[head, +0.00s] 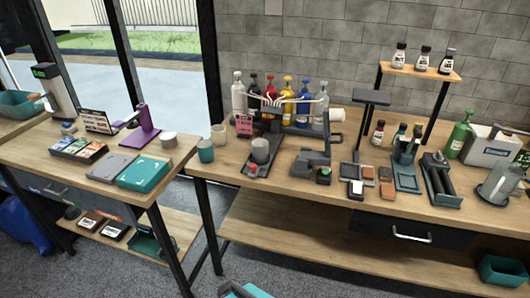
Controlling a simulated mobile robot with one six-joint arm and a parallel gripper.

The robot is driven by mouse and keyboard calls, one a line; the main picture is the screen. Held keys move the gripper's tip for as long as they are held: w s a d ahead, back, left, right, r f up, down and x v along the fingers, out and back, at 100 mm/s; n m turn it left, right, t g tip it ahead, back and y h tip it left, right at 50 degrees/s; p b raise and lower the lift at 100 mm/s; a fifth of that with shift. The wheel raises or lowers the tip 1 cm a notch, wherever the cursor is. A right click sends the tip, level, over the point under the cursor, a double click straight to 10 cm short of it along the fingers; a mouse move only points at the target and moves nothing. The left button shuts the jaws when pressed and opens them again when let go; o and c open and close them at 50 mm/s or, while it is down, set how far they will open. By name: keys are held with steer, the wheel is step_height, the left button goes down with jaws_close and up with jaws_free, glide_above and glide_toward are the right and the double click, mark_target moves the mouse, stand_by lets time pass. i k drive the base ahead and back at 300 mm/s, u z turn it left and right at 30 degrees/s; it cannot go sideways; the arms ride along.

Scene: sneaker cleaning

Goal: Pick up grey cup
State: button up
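A grey cup (260,150) stands upright on a dark flat device on the right wooden table, in front of the row of pump bottles. A paler grey-white cup (168,140) stands at the back right of the left table. A beige cup (218,134) and a teal cup (205,151) stand at the left end of the right table. I cannot tell for sure which cup the task means. I see no gripper that I can make out in the head view.
Pump bottles (304,103) and a dark rack crowd the back of the right table (300,198). Dark tools and small blocks fill its middle. A purple stand (140,128) and a teal box (144,173) are on the left table. A narrow gap separates the tables.

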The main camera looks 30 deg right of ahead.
mark_target(260, 151)
steer(key=z, duration=0.15)
steer(key=k, duration=1.4)
steer(key=u, duration=1.15)
steer(key=i, duration=1)
steer(key=u, duration=0.05)
